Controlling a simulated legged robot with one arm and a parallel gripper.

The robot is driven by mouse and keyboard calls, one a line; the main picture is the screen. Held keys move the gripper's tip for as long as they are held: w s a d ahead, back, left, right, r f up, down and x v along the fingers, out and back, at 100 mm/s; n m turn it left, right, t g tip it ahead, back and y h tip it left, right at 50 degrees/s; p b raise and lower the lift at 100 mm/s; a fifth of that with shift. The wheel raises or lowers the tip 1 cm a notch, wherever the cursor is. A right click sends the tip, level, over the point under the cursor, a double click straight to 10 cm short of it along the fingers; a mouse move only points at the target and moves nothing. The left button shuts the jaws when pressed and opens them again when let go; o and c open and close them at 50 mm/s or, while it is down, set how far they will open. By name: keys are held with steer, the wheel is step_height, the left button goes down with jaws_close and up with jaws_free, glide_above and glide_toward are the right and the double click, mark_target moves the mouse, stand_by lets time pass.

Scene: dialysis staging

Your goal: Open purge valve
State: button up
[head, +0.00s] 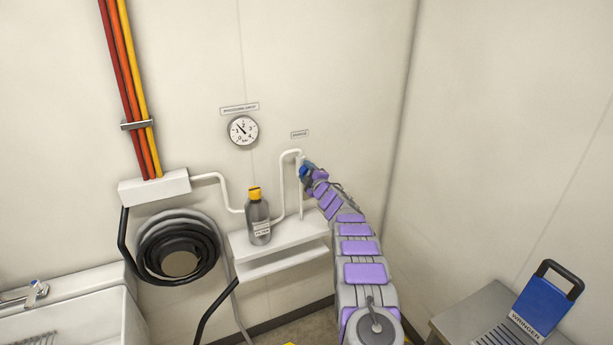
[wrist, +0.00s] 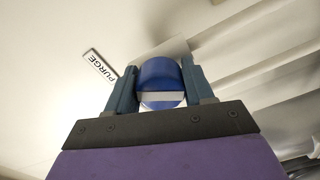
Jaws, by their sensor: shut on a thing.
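The purge valve's blue knob (wrist: 160,77) sits between the two fingers of my gripper (wrist: 158,88) in the wrist view, with a finger against each side. A white band crosses the knob's face. In the head view, my gripper (head: 304,171) is at the white pipe's end on the back wall, and the blue knob is mostly hidden there. A small label reading PURGE (wrist: 101,68) is on the wall beside the knob. The same label (head: 299,134) is above my gripper in the head view.
A pressure gauge (head: 243,130) hangs left of the valve. A grey bottle with a yellow cap (head: 258,219) stands on a white shelf (head: 278,238) below. A coiled black hose (head: 179,248) hangs farther left. A blue wringer (head: 543,300) stands at lower right.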

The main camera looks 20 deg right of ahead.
steer(key=n+b, duration=0.1)
steer(key=n, duration=0.2)
steer(key=n+b, duration=0.1)
steer(key=n, duration=0.1)
steer(key=shift+s+f+n+b, duration=0.1)
steer(key=shift+f+n+b, duration=0.2)
steer(key=shift+c, duration=0.2)
stand_by(0.3)
steer(key=o, duration=1)
steer(key=shift+r, duration=0.1)
steer(key=shift+o, duration=0.2)
steer(key=shift+d, duration=0.1)
steer(key=shift+s+r, duration=0.1)
steer(key=shift+s, duration=0.15)
steer(key=s, duration=1.6)
steer(key=shift+s+d+p, duration=0.3)
steer(key=shift+s+p, duration=0.05)
steer(key=shift+p, duration=0.1)
